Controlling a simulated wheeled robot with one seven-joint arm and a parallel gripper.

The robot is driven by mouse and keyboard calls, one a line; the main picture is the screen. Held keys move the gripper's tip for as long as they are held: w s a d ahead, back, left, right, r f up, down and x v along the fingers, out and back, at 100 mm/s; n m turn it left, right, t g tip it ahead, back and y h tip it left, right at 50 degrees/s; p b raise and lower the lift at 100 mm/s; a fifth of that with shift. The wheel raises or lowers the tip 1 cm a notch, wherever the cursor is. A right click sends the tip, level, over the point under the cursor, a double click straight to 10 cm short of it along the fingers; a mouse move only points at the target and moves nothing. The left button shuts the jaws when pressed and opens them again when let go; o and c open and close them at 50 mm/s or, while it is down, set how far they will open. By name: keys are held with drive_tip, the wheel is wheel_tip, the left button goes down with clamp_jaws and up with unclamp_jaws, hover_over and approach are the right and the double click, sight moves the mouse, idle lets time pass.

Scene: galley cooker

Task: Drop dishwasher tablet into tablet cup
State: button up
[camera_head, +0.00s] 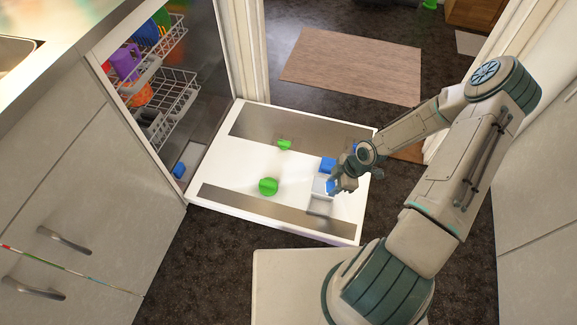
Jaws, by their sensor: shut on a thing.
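The dishwasher door (235,165) lies open and flat, its white inner face up. My gripper (332,187) is low over the right part of the door, pointing down and left. It is shut on a small pale blue and white piece that looks like the dishwasher tablet (330,185); the fingers partly hide it. A pale square cup, likely the tablet cup (319,186), is right at the fingertips. I cannot tell whether the tablet is above the cup or inside it. A blue block (327,165) is just behind the cup, perhaps its lid.
A green round piece (268,186) and a smaller green piece (284,145) are on the door. Racks (175,95) with coloured dishes stand inside the dishwasher at left. Drawers (65,200) flank the left side. A rug (350,65) lies beyond the door.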

drive_tip(key=shift+a+f+n, duration=0.25)
drive_tip(key=shift+f+n, duration=0.05)
drive_tip(key=shift+f, duration=0.25)
wheel_tip(320, 180, down, 6)
drive_tip(key=b, duration=0.5)
drive_tip(key=shift+r+b, duration=0.15)
drive_tip(key=shift+b, duration=0.2)
drive_tip(key=o, duration=1)
drive_tip(key=shift+r, duration=0.1)
drive_tip(key=p+v, duration=0.6)
drive_tip(key=v, duration=0.7)
drive_tip(key=shift+r, duration=0.35)
drive_tip(key=shift+d, duration=0.1)
